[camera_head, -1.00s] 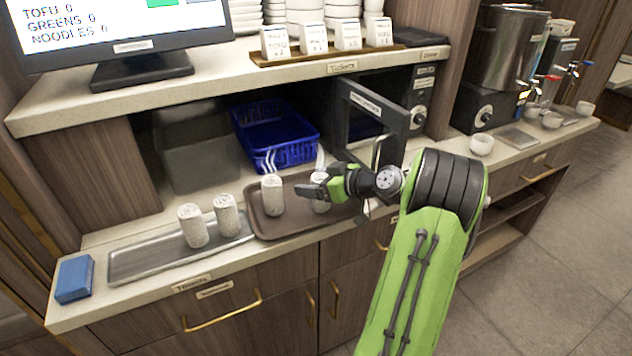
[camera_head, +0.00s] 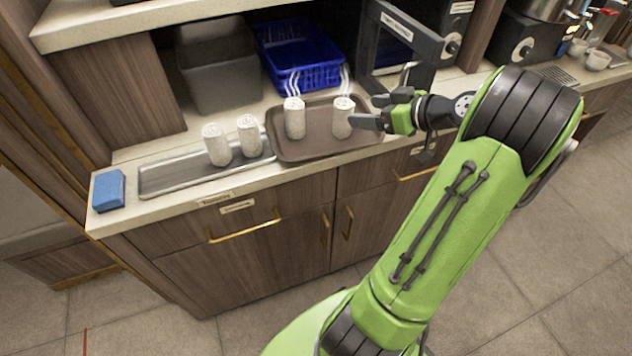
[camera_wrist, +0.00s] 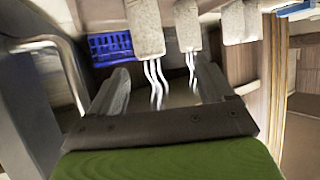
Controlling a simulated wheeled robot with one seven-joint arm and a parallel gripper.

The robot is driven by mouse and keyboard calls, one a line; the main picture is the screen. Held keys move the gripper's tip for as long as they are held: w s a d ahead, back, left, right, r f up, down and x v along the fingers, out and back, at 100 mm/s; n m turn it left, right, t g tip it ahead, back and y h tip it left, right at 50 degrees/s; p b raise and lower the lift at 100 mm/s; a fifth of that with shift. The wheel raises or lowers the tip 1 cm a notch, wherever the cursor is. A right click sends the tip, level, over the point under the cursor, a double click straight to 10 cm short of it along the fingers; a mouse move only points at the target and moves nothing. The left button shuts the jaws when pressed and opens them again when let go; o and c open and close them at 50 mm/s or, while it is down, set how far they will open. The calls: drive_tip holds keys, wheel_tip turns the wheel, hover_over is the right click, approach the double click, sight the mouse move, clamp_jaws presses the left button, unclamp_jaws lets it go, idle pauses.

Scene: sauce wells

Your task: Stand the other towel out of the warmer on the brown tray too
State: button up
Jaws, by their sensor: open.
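Two white rolled towels with steam stand upright on the brown tray (camera_head: 310,152): a left one (camera_head: 294,119) and a right one (camera_head: 342,118). My gripper (camera_head: 369,110) is open and empty, just right of the right towel and apart from it. In the wrist view, which is upside down, the open fingers (camera_wrist: 162,88) have nothing between them, and the steaming towels (camera_wrist: 146,28) stand beyond them. The warmer (camera_head: 393,48) is behind my gripper with its labelled door (camera_head: 408,28) open; its inside is mostly hidden.
A metal tray (camera_head: 180,181) left of the brown tray holds two more towels (camera_head: 216,145) without visible steam. A blue block (camera_head: 108,190) lies at the counter's left end. A blue basket (camera_head: 300,58) and a grey bin (camera_head: 218,68) stand behind. The shelf overhangs above.

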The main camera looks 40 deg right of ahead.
drive_tip(key=a+r+g, duration=0.2)
drive_tip(key=a+g, duration=0.4)
drive_tip(key=a, duration=1.8)
drive_tip(key=s+a+m+h, duration=0.1)
drive_tip(key=s+a, duration=0.1)
drive_tip(key=s, duration=0.5)
drive_tip(key=s+a+m+h, duration=0.1)
drive_tip(key=s+a, duration=0.2)
drive_tip(key=s, duration=0.4)
drive_tip(key=shift+a+f+g+h, duration=0.15)
drive_tip(key=shift+a+g+h, duration=0.15)
drive_tip(key=shift+g+h, duration=0.1)
